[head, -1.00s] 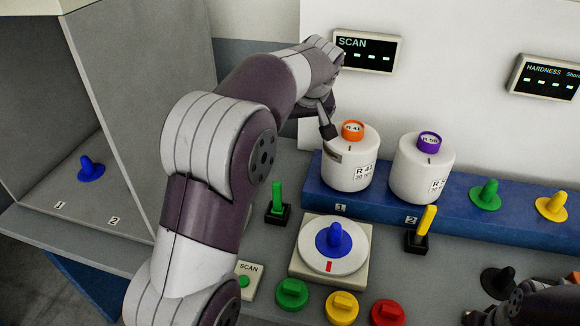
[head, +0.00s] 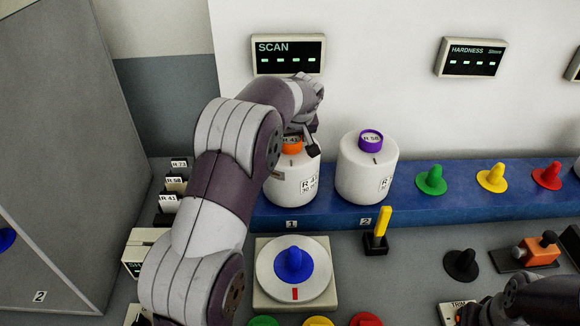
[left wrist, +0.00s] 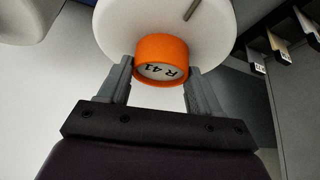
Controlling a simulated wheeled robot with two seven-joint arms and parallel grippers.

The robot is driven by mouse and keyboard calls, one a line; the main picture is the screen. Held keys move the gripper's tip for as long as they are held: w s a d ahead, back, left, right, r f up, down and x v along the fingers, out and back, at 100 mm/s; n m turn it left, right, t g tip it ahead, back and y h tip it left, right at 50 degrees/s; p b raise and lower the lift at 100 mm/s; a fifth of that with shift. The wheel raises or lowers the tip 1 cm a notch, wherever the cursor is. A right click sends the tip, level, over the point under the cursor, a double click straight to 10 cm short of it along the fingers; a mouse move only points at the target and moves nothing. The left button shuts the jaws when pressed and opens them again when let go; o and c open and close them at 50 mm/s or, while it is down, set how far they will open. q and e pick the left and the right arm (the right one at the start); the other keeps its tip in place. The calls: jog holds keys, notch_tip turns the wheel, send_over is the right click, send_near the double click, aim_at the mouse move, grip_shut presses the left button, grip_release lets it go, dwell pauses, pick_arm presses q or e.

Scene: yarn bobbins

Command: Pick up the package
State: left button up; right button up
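The package, a white bobbin with an orange cap (head: 292,190), stands upright at place 1 on the blue shelf. Its cap, marked R 41, shows large in the left wrist view (left wrist: 162,50). My left gripper (head: 312,148) is at this cap. In the left wrist view its two fingers (left wrist: 160,82) are on either side of the cap, open; I cannot tell whether they touch it. My left arm hides part of the bobbin's left side in the head view. My right arm (head: 510,305) shows at the lower right edge; its fingers cannot be made out.
A white bobbin with a purple cap (head: 367,170) stands at place 2 beside it. Green (head: 431,180), yellow (head: 492,178) and red (head: 546,176) pegs stand on the blue shelf (head: 450,212). A blue-knobbed dial (head: 294,268) and a yellow lever (head: 379,232) are in front.

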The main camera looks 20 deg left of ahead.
pick_arm(q)
jog(key=shift+s+d+r, duration=0.1)
jog(key=shift+d, duration=0.05)
jog(key=c, duration=1)
jog(key=shift+r, duration=0.2)
grip_shut()
jog(key=shift+w, duration=0.2)
notch_tip(320, 180, up, 5)
jog(key=shift+f+b, duration=0.1)
jog(key=shift+b, duration=0.3)
notch_tip(320, 180, up, 5)
jog(key=p, duration=0.2)
jog(key=shift+s+p, duration=0.1)
jog(key=shift+p, duration=0.3)
